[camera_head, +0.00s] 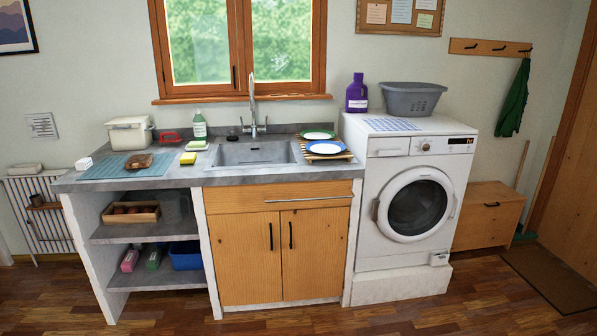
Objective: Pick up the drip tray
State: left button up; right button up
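A flat, light-blue ribbed piece (103,170) lies on the left part of the grey counter (180,178). It looks most like the drip tray, but I cannot tell for sure. A brown object (138,162) rests on its right half and hides part of it. At the right of the sink, a slatted rack (326,158) holds a blue-rimmed plate (325,147) and a green-rimmed plate (318,134); what lies under the rack is hidden. Neither my left nor my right gripper shows in the view.
A white bin (129,134), a yellow sponge (188,158) and a green-white bottle (199,126) stand around the blue piece. The sink (254,154) and tap (253,112) are right of it. The washing machine (410,200) stands at the right. The floor (440,318) in front is clear.

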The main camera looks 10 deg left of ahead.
aim_at(139, 160)
jog(key=i+u, duration=0.1)
jog(key=i, duration=0.65)
jog(key=i+l, duration=0.15)
jog(key=i, duration=0.55)
jog(key=i+l+u, duration=0.1)
jog(key=i+u, duration=0.2)
jog(key=i+l+u, duration=0.3)
jog(key=i, duration=0.2)
jog(key=i+l+u, duration=0.15)
jog(key=i+u, duration=0.2)
jog(key=i, duration=0.05)
